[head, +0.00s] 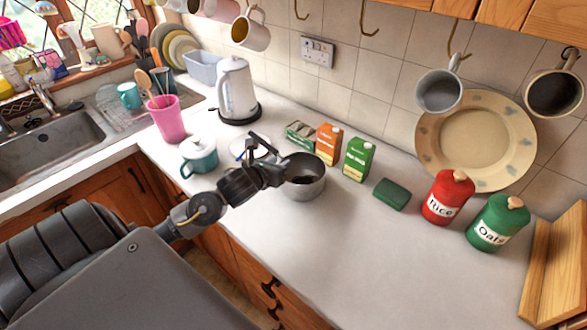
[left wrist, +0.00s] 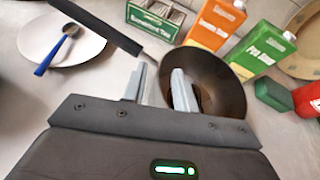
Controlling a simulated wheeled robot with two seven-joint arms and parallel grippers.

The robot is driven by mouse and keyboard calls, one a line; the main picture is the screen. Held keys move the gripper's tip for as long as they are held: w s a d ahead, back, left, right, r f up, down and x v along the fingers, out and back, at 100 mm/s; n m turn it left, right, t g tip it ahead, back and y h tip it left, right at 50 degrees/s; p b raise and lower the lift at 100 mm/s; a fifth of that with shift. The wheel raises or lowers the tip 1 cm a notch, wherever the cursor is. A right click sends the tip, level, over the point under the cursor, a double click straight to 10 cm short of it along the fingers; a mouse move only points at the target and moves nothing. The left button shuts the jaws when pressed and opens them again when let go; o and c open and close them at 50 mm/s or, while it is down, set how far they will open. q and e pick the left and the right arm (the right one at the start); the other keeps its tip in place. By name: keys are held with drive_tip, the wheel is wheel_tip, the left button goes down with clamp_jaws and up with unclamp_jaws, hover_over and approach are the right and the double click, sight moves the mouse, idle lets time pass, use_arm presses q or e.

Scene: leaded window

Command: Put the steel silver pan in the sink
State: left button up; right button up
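The steel silver pan (head: 306,186) stands on the white counter beside the tea and juice cartons. Its dark inside (left wrist: 222,84) and its black handle (left wrist: 100,26) show in the left wrist view, the handle pointing to the upper left. My left gripper (left wrist: 160,80) is open at the pan's near side, one finger near the handle's inner end and the other overlapping the pan's rim in the picture. Whether the fingers touch the pan is unclear. The sink (head: 45,145) is at the far left under the window. My right gripper is out of view.
A teal lidded pot (head: 199,156), a pink utensil cup (head: 168,120) and a white kettle (head: 236,92) stand between pan and sink. A plate (left wrist: 62,40) with a blue spoon lies beside the pan. Cartons (head: 329,143) stand close behind. The front counter is clear.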

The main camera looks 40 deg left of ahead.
use_arm(q)
drive_tip(key=shift+w, duration=0.1)
clamp_jaws()
drive_tip(key=shift+f, duration=0.1)
idle(0.4)
